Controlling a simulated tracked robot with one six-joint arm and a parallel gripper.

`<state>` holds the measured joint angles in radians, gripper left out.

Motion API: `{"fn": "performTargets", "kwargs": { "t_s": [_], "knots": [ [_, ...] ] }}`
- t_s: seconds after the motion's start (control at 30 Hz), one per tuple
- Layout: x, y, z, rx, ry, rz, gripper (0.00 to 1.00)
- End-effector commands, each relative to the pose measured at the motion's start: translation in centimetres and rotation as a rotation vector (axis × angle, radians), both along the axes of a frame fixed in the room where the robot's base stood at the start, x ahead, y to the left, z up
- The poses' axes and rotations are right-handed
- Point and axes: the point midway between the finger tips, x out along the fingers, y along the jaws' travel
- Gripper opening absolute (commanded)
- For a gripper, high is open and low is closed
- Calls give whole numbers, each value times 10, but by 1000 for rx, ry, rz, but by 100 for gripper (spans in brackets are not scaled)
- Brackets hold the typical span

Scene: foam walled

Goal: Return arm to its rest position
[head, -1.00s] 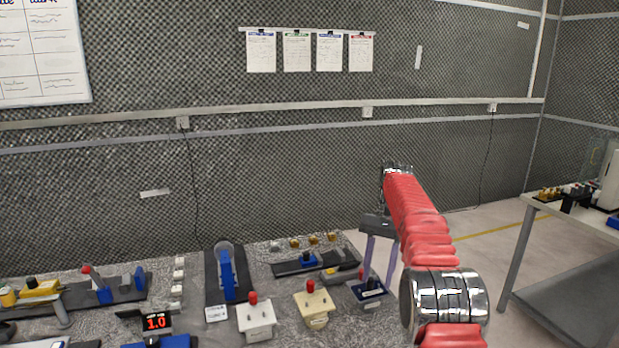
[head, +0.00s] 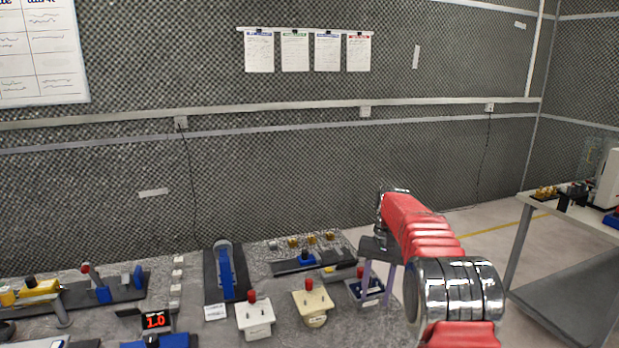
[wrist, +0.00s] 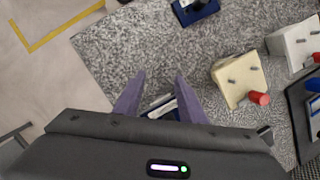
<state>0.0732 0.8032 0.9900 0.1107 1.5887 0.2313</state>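My arm (head: 422,235) is red with chrome joints and reaches forward over the right side of the workbench (head: 205,335). My gripper (head: 376,290) points down near the bench's right edge. Its two purple fingers are apart with nothing gripped between them. In the wrist view the gripper (wrist: 160,80) also shows spread fingers over the speckled bench top. A blue-based device (wrist: 158,108) shows between and below the fingers, partly hidden by the gripper body. I cannot tell the exact height of the fingertips above it.
A cream box with a red knob (head: 313,302) and a white one (head: 255,318) stand left of the gripper. A blue lever (head: 226,272) stands farther left. Another table (head: 560,210) is at the right, across open floor. A foam wall (head: 300,180) stands behind the bench.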

Motion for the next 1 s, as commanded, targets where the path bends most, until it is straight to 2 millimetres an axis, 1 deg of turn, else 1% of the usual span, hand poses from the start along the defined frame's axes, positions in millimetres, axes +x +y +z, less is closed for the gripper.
{"fn": "performTargets", "kwargs": {
  "t_s": [0.47, 0.77, 1.0],
  "knots": [
    [-63, 3, 30, -34, -143, 94, 37],
    [-111, 5, 50, -56, -229, 146, 37],
    [-153, 7, 63, -74, -294, 182, 37]
  ]
}}
